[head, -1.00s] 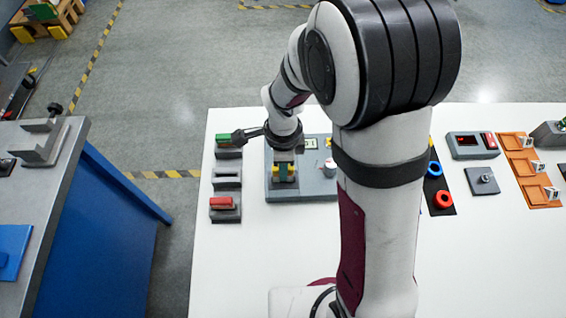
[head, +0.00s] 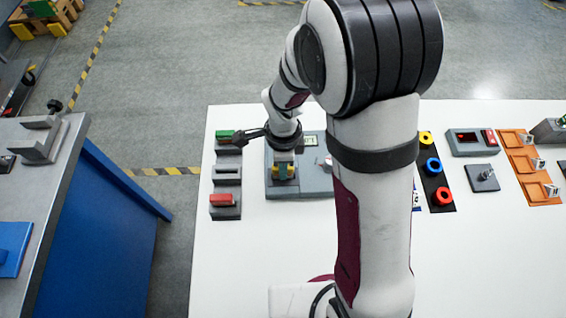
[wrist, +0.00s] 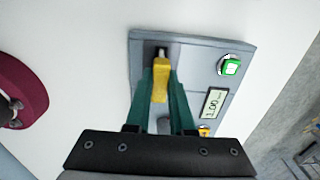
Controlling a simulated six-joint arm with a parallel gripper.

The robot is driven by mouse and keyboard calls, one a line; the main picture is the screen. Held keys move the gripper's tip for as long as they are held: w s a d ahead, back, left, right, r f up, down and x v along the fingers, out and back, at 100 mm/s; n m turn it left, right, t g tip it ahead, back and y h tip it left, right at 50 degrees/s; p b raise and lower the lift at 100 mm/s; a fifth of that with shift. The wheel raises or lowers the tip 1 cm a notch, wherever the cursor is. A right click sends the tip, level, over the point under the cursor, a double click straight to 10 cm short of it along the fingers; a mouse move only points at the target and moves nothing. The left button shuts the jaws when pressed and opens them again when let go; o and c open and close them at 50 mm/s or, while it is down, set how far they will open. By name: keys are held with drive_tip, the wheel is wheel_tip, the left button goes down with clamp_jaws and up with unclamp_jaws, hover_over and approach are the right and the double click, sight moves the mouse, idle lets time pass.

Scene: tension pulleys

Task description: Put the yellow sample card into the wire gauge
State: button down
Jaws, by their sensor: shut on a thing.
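The yellow sample card (wrist: 160,80) is between the green fingers of my gripper (wrist: 160,88), which is shut on it. The wire gauge (wrist: 195,65) is a grey box with a dark slot, a green-lit button (wrist: 231,66) and a small display (wrist: 214,104). In the wrist view the card's far end is at the slot; I cannot tell how deep it sits. In the head view my gripper (head: 283,172) is low over the left part of the gauge (head: 313,186), and the arm hides the gauge's right side.
Left of the gauge, grey holders carry a green block (head: 225,135) and a red block (head: 222,199); the middle holder (head: 227,175) is empty. To the right are a black strip with coloured rings (head: 432,166) and an orange tray (head: 516,150). The front of the white table is clear.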

drive_tip(key=shift+f, duration=0.4)
drive_tip(key=shift+c, duration=1.9)
unclamp_jaws()
drive_tip(key=shift+r, duration=4.05)
drive_tip(key=s+d+r+n, duration=0.1)
drive_tip(key=s+r+n, duration=0.2)
drive_tip(key=s, duration=0.3)
drive_tip(key=s+d+r+n+y, duration=0.1)
drive_tip(key=s+d+r+n, duration=0.1)
drive_tip(key=s+n, duration=0.3)
drive_tip(key=s+d+r+n, duration=0.2)
drive_tip(key=s+r+n, duration=0.1)
drive_tip(key=s, duration=0.4)
drive_tip(key=shift+s+r+n+y, duration=0.35)
drive_tip(key=shift+n+y, duration=0.05)
drive_tip(key=shift+n, duration=0.3)
